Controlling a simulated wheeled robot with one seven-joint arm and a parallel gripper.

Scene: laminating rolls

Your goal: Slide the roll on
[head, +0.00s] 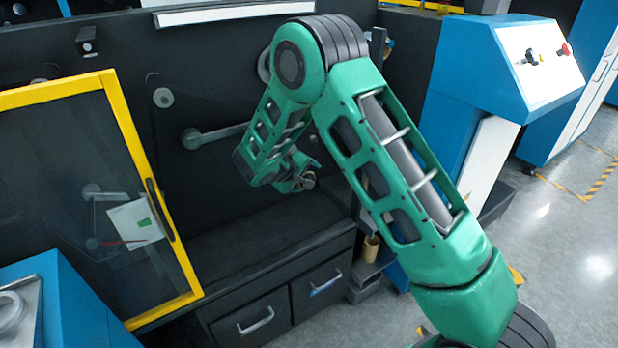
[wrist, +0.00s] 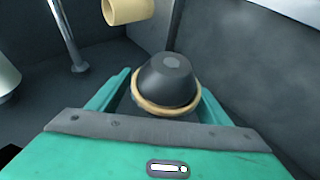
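My gripper (head: 302,184) is small in the head view, in front of the machine's dark back wall and above its dark ledge. In the wrist view its two green fingers (wrist: 165,90) stand apart, on either side of a black tapered piece with a grey end (wrist: 168,80). A tan ring (wrist: 165,108) surrounds the wide near end of this piece. The right finger looks very near the ring; I cannot tell whether the fingers press on it. A tan tube (wrist: 128,10) shows at the top of the wrist view. I cannot tell which of these is the roll.
A yellow-framed door (head: 128,120) stands at the left. A metal rod (head: 215,134) shows left of my forearm. Two drawers (head: 285,305) lie below the ledge. A tan cylinder (head: 371,248) stands low beside them. A blue control console (head: 490,65) is at the right.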

